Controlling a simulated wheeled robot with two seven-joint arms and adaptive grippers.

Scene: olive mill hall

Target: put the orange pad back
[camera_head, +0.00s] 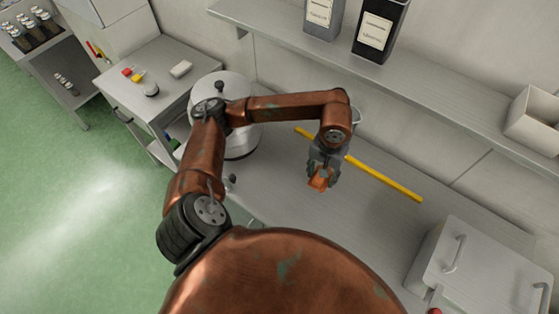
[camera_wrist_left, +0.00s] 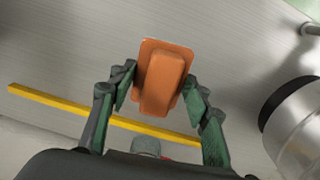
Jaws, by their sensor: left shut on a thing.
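The orange pad (camera_head: 319,181) is a small block with a raised grip on a flat base. My left gripper (camera_head: 321,171) is shut on it over the metal counter (camera_head: 275,198). The left wrist view shows the pad (camera_wrist_left: 162,80) between the two green-grey fingers of the left gripper (camera_wrist_left: 160,84), with the grip part towards the camera. I cannot tell whether the pad touches the counter. My right gripper is not in view.
A yellow bar (camera_head: 384,179) lies on the counter behind the gripper. A round steel vessel (camera_head: 240,143) stands left, a lidded metal box (camera_head: 480,270) right. A shelf (camera_head: 420,88) above carries tins and a white box (camera_head: 537,119). A small side table (camera_head: 160,98) stands at left.

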